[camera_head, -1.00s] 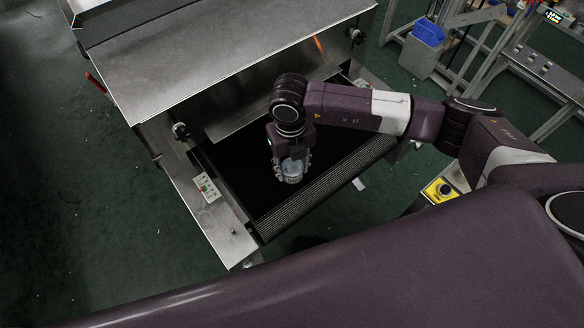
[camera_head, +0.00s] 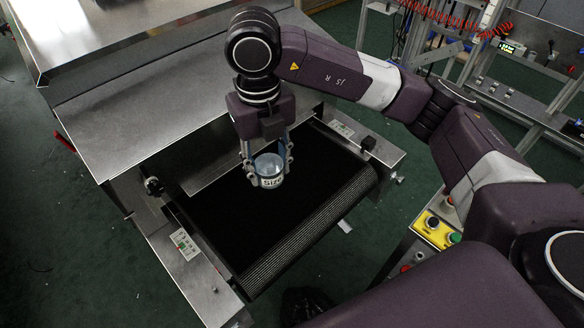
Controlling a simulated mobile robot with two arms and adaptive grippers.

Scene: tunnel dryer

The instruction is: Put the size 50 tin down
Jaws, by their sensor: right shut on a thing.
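The tin (camera_head: 270,181) is a small, round, pale container with a label on which "Size" can be read; the number is too small to tell. My right gripper (camera_head: 267,164) points down and is shut on the tin, a finger on each side. The tin is over the black conveyor belt (camera_head: 215,212) of the dryer. I cannot tell for sure whether its base touches the belt. My left gripper is not in view.
The dryer's metal hood (camera_head: 130,90) stands behind the belt. Metal side rails with knobs flank the belt, and a label plate (camera_head: 184,243) is on the left one. A yellow button box (camera_head: 436,229) stands at the right. The belt around the tin is clear.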

